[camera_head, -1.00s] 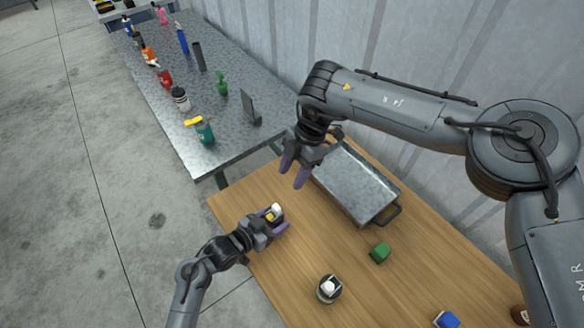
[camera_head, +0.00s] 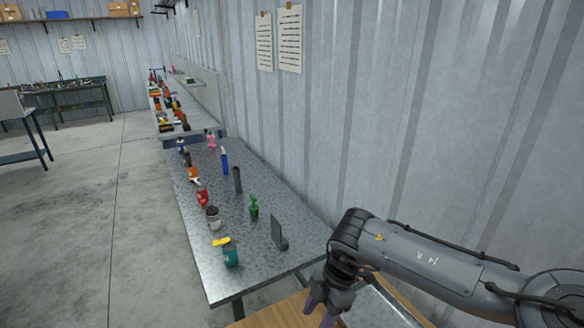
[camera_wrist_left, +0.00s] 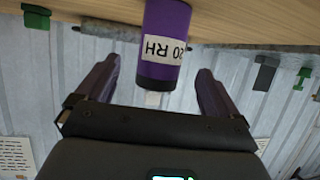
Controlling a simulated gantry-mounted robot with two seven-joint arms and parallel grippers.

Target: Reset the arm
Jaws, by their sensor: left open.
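My left gripper (camera_wrist_left: 158,66) shows only in the left wrist view. Its two purple fingers are spread apart. A purple cylinder (camera_wrist_left: 165,25) with a black end and a white label, upside down in this view, stands between and beyond the fingertips. Gaps show on both sides of it, and I see no finger touching it. In the head view, my right gripper (camera_head: 321,305) hangs at the bottom edge over the corner of the wooden table (camera_head: 275,316). Its purple fingers look apart with nothing between them, though the tips are near the frame edge.
A corrugated wall (camera_head: 400,130) runs close on the right. Open floor (camera_head: 110,250) lies to the left.

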